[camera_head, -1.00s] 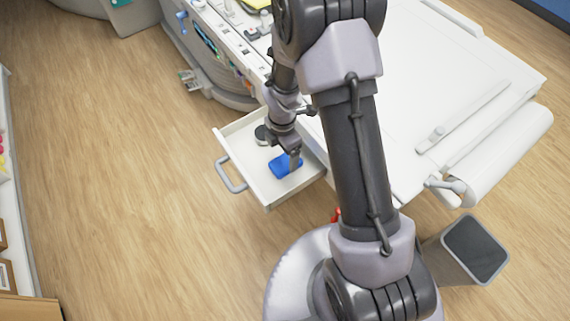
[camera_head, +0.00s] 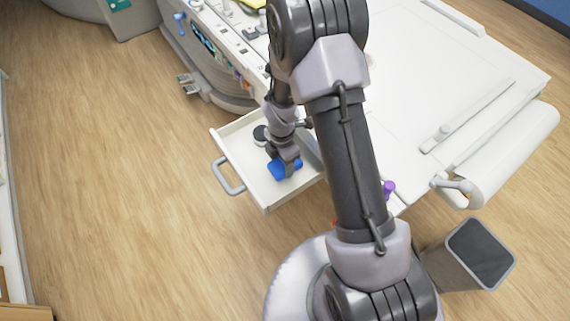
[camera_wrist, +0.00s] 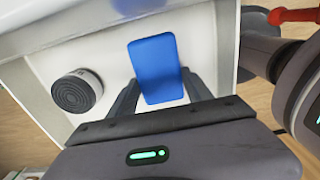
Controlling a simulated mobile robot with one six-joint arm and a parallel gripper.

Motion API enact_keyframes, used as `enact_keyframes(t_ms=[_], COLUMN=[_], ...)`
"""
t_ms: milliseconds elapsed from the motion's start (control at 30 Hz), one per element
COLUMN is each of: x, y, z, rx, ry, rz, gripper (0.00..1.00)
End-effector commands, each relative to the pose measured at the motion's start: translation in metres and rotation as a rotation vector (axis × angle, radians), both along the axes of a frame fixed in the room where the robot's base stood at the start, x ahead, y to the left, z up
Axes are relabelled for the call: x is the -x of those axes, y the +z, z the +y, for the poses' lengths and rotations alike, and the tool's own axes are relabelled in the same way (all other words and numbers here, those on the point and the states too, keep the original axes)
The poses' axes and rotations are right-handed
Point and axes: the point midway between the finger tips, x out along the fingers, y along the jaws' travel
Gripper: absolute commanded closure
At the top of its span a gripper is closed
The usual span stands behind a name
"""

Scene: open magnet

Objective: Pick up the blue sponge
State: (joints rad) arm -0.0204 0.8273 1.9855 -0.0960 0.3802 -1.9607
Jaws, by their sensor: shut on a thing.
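The blue sponge (camera_head: 284,168) is in the open white drawer (camera_head: 246,178), partly hidden by my gripper in the head view. In the wrist view the sponge (camera_wrist: 156,68) lies between the two dark fingers of my gripper (camera_wrist: 158,98). My gripper (camera_head: 286,158) points down into the drawer and is shut on the sponge. I cannot tell whether the sponge touches the drawer floor.
A round dark-topped object (camera_wrist: 77,91) stands in the drawer to the left of the sponge. The drawer's grey handle (camera_head: 226,178) sticks out at left. A grey bin (camera_head: 478,254) stands at right. Wooden floor at left is clear.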

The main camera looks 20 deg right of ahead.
Motion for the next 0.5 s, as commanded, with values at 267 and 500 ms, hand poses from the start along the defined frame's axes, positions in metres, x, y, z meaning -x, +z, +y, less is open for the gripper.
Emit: enact_keyframes(t_ms=[267,500], x=[0.000,-0.001], y=[0.008,0.075], z=[0.000,0.000], rx=[0.000,0.000], ry=[0.000,-0.001], rz=[0.000,-0.004], gripper=[0.80,0.80])
